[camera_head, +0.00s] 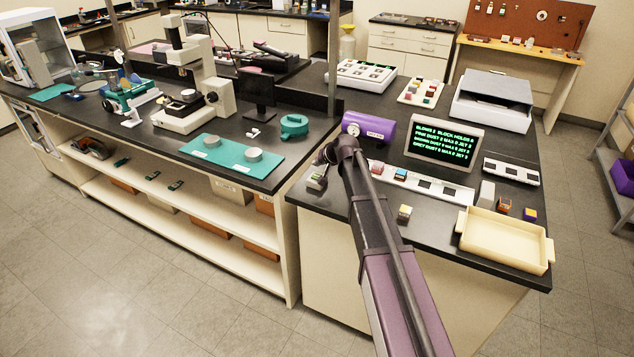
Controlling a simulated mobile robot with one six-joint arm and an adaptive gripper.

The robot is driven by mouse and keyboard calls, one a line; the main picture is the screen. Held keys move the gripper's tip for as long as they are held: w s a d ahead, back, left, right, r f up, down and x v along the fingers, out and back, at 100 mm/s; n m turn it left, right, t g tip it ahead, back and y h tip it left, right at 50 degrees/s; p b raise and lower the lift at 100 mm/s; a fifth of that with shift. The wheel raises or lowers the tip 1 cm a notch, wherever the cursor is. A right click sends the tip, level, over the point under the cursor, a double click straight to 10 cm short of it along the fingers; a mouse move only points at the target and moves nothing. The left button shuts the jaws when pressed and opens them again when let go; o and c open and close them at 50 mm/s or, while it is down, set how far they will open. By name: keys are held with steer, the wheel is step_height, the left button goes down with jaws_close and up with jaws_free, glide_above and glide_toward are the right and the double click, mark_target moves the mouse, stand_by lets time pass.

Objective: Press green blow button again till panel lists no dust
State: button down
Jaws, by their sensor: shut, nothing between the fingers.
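The panel (444,143) stands upright on the right bench, with green text on black. A purple cylinder (377,131) with a round gauge and a label lies left of the panel. My arm reaches over the bench's front edge, and my gripper (319,164) is at its far end, small, dark and shut, pointing down at the bench's left front corner. A small block-like item with some green (316,181) is just below it. I cannot clearly see the blow button or any contact.
A white strip with dark squares (424,183) runs behind my arm. A cream tray (505,240) sits at the front right, with small blocks (504,204) behind it. A small block (404,213) stands right of my arm. A teal mat (230,158) lies on the left bench.

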mark_target(314, 174)
steer(key=shift+f+b, duration=1.1)
steer(key=shift+f, duration=0.3)
steer(key=shift+f+b, duration=0.8)
stand_by(1.5)
steer(key=shift+r, duration=0.2)
steer(key=shift+r+p, duration=0.65)
steer(key=shift+p, duration=0.15)
step_height(314, 174, up, 5)
steer(key=p, duration=0.5)
stand_by(0.4)
stand_by(0.6)
